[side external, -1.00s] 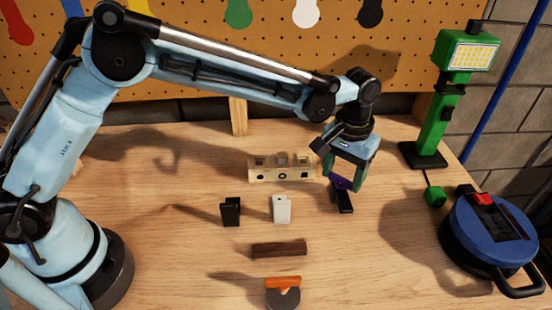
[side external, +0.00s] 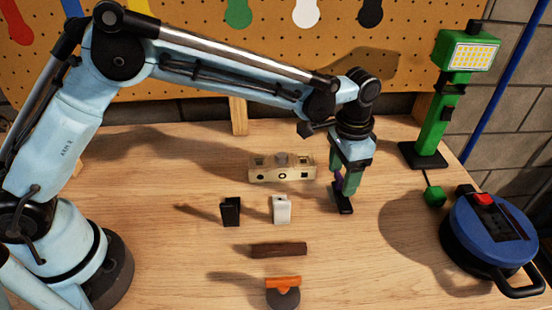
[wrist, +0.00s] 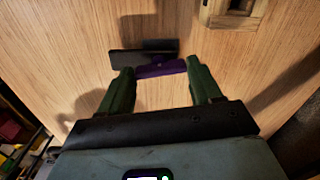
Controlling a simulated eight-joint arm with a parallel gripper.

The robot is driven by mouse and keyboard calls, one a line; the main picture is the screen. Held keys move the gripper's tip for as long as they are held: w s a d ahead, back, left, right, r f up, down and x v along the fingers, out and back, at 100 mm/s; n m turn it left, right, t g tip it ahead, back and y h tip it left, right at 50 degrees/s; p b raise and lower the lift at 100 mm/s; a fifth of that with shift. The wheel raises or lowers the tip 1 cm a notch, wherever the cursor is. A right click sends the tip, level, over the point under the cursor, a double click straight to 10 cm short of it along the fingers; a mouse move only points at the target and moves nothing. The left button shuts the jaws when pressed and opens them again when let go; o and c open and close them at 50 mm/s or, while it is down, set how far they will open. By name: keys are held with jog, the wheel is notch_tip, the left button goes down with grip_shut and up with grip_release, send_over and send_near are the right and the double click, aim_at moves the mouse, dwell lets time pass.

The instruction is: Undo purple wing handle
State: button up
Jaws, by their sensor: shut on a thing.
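The purple wing handle (wrist: 160,68) lies between the green fingertips of my gripper (wrist: 162,80) in the wrist view, spanning from one finger to the other. In the side view only a sliver of the purple handle (side external: 339,182) shows beside my gripper (side external: 347,184). The handle sits on a small black holder (wrist: 142,55), which stands on the bench and also shows below my fingers in the side view (side external: 343,206). My gripper points down and is shut on the handle. The fastening under the handle is hidden.
A pale wooden block with holes (side external: 282,175) is left of my gripper. A black block (side external: 231,211), a white block (side external: 281,210), a dark brown bar (side external: 279,249) and an orange-handled scraper (side external: 283,288) stand or lie further left. A green lamp (side external: 430,130) and blue cable reel (side external: 490,235) are right.

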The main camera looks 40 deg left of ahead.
aim_at(342, 178)
dwell(0.4)
jog(key=o, duration=1.1)
jog(key=shift+c, duration=0.2)
notch_tip(342, 178, up, 12)
jog(key=shift+r, duration=0.1)
